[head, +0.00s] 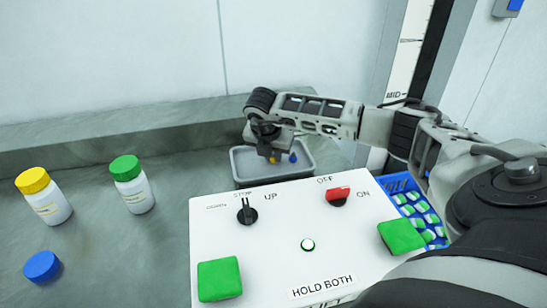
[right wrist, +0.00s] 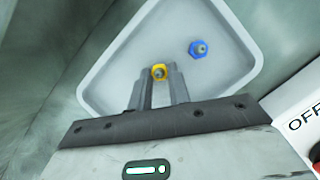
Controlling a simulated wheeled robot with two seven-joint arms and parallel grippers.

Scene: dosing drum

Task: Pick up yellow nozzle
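The yellow nozzle (right wrist: 159,72) is a small hex piece with a dark centre. It sits between the fingertips of my right gripper (right wrist: 161,78), which are close together with the nozzle's width between them. In the head view my right gripper (head: 268,143) reaches down into the grey tray (head: 240,168), and the yellow nozzle (head: 275,158) shows at its tips. Any gap under the nozzle is too small to tell. The blue nozzle (right wrist: 198,49) lies apart in the tray. My left gripper is not in view.
A white control box (head: 265,265) with green buttons stands in front of the tray. A blue crate (head: 397,184) of green-capped items is to its right. A yellow-capped bottle (head: 45,197), a green-capped bottle (head: 132,185) and a blue cap (head: 42,267) are on the left.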

